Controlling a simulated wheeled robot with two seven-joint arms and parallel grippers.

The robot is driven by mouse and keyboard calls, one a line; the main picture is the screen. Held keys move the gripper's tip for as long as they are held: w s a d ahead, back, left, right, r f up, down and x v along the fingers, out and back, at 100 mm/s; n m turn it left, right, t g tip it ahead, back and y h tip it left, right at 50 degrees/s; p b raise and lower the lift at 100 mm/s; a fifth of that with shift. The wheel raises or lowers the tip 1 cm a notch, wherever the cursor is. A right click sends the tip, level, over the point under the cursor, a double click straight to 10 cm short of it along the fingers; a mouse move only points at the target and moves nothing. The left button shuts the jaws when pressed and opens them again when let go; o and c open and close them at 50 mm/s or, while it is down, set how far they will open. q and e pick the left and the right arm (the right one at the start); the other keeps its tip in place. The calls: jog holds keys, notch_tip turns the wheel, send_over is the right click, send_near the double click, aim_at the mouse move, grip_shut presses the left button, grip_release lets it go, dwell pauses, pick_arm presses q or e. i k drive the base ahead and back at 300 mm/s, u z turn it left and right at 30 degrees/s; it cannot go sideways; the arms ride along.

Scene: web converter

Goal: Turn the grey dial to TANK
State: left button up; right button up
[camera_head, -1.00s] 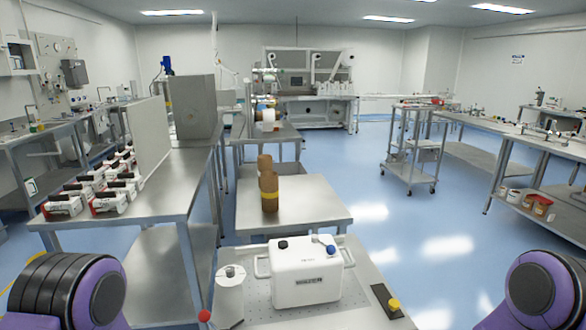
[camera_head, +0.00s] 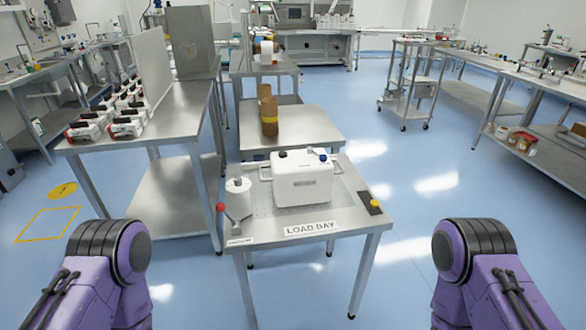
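I cannot make out a grey dial or the word TANK for certain. A small grey lever with a red ball knob (camera_head: 221,207) stands at the left edge of the load bay table (camera_head: 262,232). A small label (camera_head: 240,241), too small to read surely, is on the table edge below it. A white box-shaped container (camera_head: 302,185) with a black cap and a blue cap stands upright on the table. Neither gripper is in view; only my purple arm links show at the lower left and lower right, apart from the table.
A white roll (camera_head: 238,199) stands left of the container. A black box with a yellow button (camera_head: 374,204) is at the table's right. A sign (camera_head: 311,228) reads LOAD BAY. Brown rolls (camera_head: 268,115) stand on the table behind. Floor is clear at right.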

aim_at(237, 181)
jog(key=z, duration=1.55)
jog(key=i, duration=0.85)
jog(key=u, duration=1.9)
jog(key=k, duration=1.1)
jog(key=u, duration=0.95)
jog(key=i, duration=1.25)
jog(key=z, duration=0.65)
jog(key=i, duration=0.7)
jog(key=z, duration=0.7)
